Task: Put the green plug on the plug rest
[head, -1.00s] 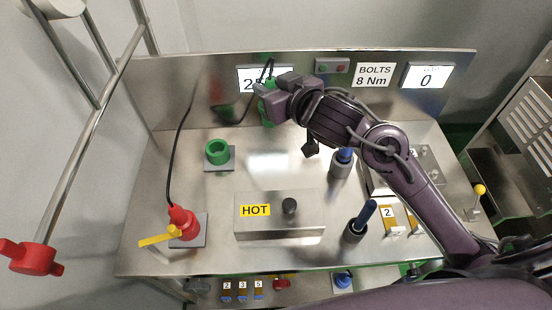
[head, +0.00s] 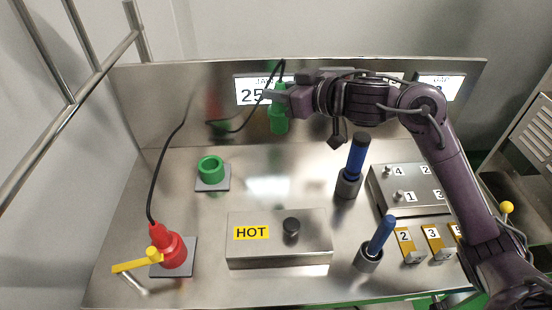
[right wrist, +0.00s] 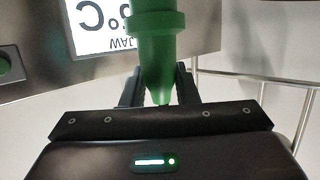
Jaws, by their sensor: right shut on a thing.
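The green plug (head: 279,119) hangs upright between the fingers of my right gripper (head: 281,99), in front of the back panel and above the bench. In the right wrist view the green plug (right wrist: 156,50) stands between the two dark fingers, its narrow end toward the palm. A black cable runs by the plug along the panel. A green ring-shaped holder (head: 211,166) sits empty on a grey pad, left of and below the plug. I cannot tell for sure whether this holder is the plug rest. My left gripper is out of view.
A red plug (head: 171,247) with a yellow lever stands on a grey pad at front left. A steel box marked HOT (head: 279,250) is in the middle. Blue-handled tools (head: 356,155) stand in cups at the right. The bench between holder and back panel is clear.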

